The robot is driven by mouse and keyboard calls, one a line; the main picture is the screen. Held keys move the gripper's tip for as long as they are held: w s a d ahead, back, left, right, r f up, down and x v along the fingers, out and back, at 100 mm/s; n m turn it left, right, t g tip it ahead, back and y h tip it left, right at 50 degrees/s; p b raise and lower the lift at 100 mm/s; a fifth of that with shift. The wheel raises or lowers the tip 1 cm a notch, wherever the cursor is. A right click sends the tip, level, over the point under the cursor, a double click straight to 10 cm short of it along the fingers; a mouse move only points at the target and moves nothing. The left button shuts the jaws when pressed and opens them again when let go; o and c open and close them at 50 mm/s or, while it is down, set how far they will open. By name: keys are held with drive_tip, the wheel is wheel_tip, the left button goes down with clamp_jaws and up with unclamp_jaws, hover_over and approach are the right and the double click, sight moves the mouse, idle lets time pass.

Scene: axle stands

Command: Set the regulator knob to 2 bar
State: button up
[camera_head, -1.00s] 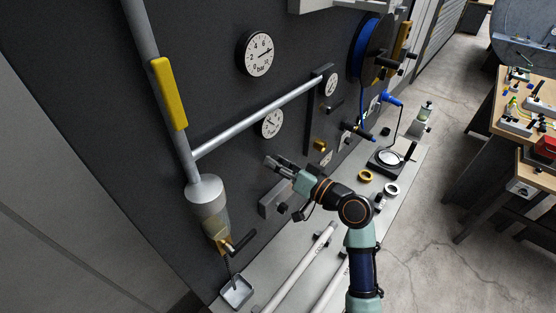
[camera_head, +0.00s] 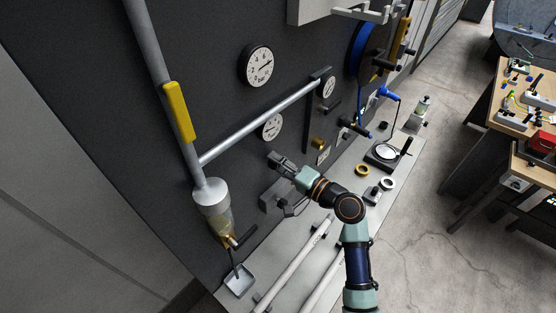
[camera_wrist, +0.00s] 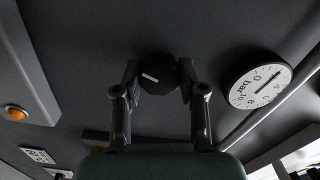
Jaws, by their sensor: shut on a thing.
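The black round regulator knob (camera_wrist: 157,75) sits on the dark panel in the wrist view, with a white mark on its face tilted off level. My gripper (camera_wrist: 158,82) has one finger on each side of the knob and is shut on it. In the head view my gripper (camera_head: 276,160) reaches to the panel just below the lower gauge (camera_head: 269,127), and it hides the knob there. A white bar gauge (camera_wrist: 258,82) shows right of the knob in the wrist view. Its dark needle slants to the upper right; its exact reading is hard to tell.
A larger bar gauge (camera_head: 260,66) is above on the panel. A filter bowl (camera_head: 217,212) hangs at lower left. Rings and white tubes lie on the bench.

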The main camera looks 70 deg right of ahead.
idle(0.4)
drive_tip(key=o, duration=1.1)
drive_tip(key=shift+o, duration=0.2)
drive_tip(key=v, duration=1.2)
